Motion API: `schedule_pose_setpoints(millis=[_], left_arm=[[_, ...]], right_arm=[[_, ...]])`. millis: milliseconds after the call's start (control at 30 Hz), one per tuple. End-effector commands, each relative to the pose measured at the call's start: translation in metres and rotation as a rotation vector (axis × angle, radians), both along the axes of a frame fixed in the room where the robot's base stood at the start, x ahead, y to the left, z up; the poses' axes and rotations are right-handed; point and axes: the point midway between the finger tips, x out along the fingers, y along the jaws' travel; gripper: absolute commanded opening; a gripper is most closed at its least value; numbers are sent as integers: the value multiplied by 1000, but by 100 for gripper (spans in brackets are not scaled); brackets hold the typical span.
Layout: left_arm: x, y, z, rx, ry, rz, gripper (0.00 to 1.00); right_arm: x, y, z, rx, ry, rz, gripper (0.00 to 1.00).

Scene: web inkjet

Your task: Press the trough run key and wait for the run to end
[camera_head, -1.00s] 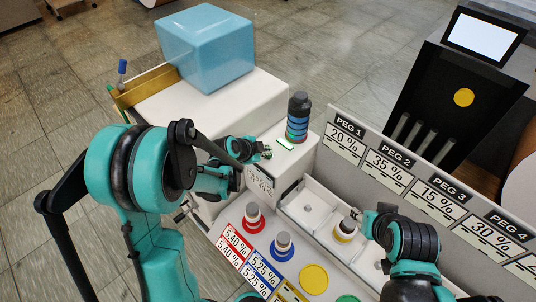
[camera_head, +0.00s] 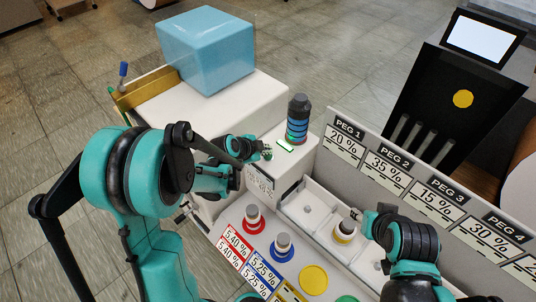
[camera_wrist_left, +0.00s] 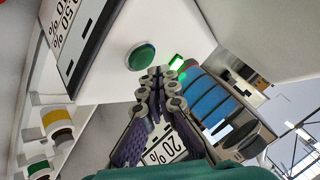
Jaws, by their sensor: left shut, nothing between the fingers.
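A round green key (camera_wrist_left: 141,57) sits on the white housing in the left wrist view, just beyond the fingertips of my left gripper (camera_wrist_left: 159,77). That gripper is shut and empty; whether it touches the key cannot be told. In the head view my left gripper (camera_head: 266,151) is beside the white housing (camera_head: 284,165) and hides the key. A lit green strip (camera_head: 285,145) glows on the housing top and shows in the left wrist view (camera_wrist_left: 176,62). My right gripper (camera_head: 364,215) is close to a yellow-banded container (camera_head: 346,230); its finger opening is unclear.
A dark blue-banded cylinder (camera_head: 298,118) stands on the housing behind my left gripper. A pale blue box (camera_head: 206,48) is on the machine at the back left. Red-banded (camera_head: 252,217) and blue-banded (camera_head: 283,246) containers stand in front. A peg-labelled panel (camera_head: 420,185) runs right.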

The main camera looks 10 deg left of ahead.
Motion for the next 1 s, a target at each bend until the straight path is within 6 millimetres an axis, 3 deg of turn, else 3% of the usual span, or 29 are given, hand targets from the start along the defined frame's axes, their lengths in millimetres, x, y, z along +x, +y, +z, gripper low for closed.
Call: schedule_pose_setpoints(millis=[267,800,1000], left_arm=[[0,0,1,0,0,0,0],[0,0,49,0,0,0,0],[0,0,50,0,0,0,0]], right_arm=[[0,0,1,0,0,0,40],[0,0,35,0,0,0,40],[0,0,35,0,0,0,40]])
